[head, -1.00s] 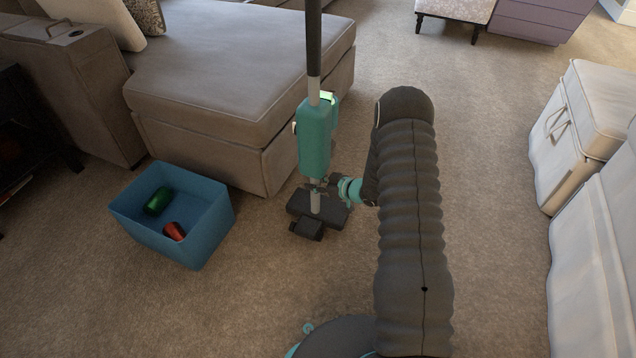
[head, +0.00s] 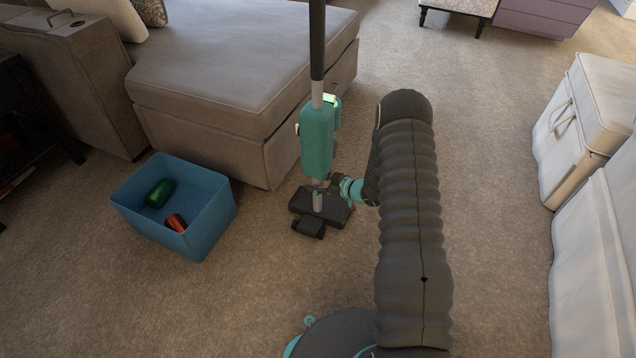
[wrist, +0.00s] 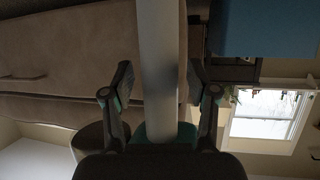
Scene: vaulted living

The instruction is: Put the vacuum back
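The vacuum is a tall upright stick with a teal body (head: 317,140), a dark upper handle and a grey lower tube. It stands on a dark floor head (head: 335,214) on the carpet, in front of the grey sofa's chaise. My gripper (head: 328,184) reaches in from the right at the lower tube, just below the teal body. In the wrist view the grey tube (wrist: 158,60) runs between the two fingers of my gripper (wrist: 160,80), with a narrow gap on each side. The fingers look open around it, not pressing on it.
A blue open box (head: 205,215) with a green can (head: 159,194) and a red can (head: 176,222) stands left of the vacuum. The chaise (head: 225,75) is close behind. A white storage chest (head: 575,130) stands at right. Carpet is clear behind my arm.

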